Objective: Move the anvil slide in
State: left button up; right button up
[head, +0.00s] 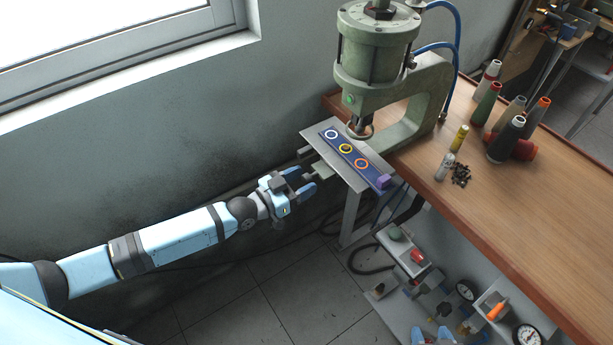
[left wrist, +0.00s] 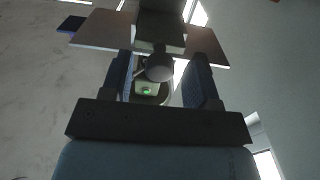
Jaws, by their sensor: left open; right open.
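A green press (head: 378,60) stands at the table's left end, with a grey metal plate (head: 318,133) below its ram. The anvil slide appears to be the green bar (head: 326,171) jutting from under the plate toward my left gripper, with a knob at its end. My left gripper (head: 305,183) is open at this knob. In the left wrist view the round knob (left wrist: 159,68) is between the two open fingers, below a dark block (left wrist: 160,35). I cannot tell whether the fingers touch it.
A blue strip (head: 354,158) with white, yellow and orange rings lies on the plate, a purple block (head: 383,182) at its end. A shelf with gauges (head: 527,335) is below.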

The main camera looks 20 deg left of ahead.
aim_at(321, 170)
pick_arm(q)
jog(key=shift+x, duration=0.85)
grip_shut()
jog(key=b+x, duration=0.1)
jog(key=x, duration=0.3)
jog(key=shift+w+d+f, duration=0.1)
grip_release()
